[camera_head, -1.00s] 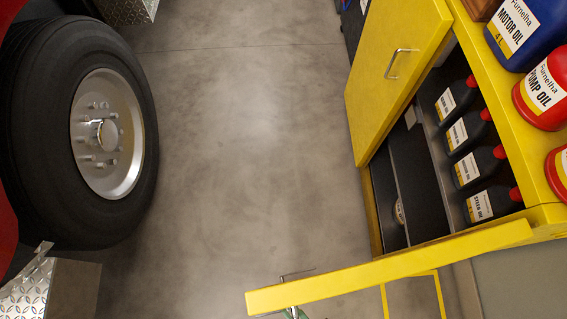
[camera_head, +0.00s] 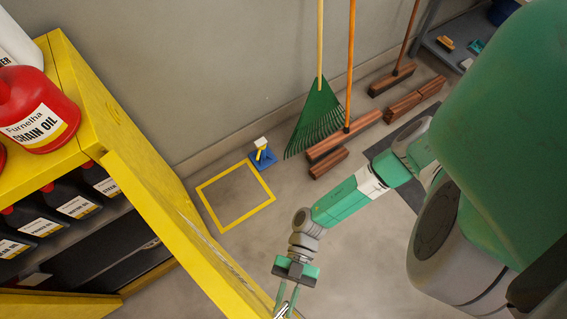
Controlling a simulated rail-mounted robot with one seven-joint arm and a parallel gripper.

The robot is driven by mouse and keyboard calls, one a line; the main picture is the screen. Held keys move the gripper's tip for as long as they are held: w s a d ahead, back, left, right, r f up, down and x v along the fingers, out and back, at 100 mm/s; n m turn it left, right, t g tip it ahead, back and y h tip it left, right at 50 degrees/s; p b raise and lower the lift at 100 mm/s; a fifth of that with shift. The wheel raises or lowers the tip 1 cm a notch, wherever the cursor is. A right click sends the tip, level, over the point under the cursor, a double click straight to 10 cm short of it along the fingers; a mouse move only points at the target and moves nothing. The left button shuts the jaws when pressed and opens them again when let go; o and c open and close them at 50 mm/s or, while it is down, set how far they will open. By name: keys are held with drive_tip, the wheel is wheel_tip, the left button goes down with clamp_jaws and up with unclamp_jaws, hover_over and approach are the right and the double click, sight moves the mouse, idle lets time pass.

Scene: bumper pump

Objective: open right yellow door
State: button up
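The right yellow door (camera_head: 185,235) of the yellow cabinet stands swung open, away from the shelves, and runs from the cabinet corner down to the bottom middle. My gripper (camera_head: 286,303) is at the door's free end, near the bottom edge of the picture. A bit of metal, perhaps the door handle, shows by its fingers. The picture cuts off the fingertips, so I cannot tell whether they are closed on it. Part of the left yellow door (camera_head: 55,304) shows at the bottom left.
Dark oil bottles (camera_head: 73,205) stand on the cabinet shelf, and a red chain oil can (camera_head: 38,112) stands on top. A yellow floor square (camera_head: 235,228), a small blue-based object (camera_head: 262,160), a green rake (camera_head: 318,120) and brooms (camera_head: 343,137) are by the wall. Floor between is clear.

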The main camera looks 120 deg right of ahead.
drive_tip(key=v, duration=0.7)
idle(0.3)
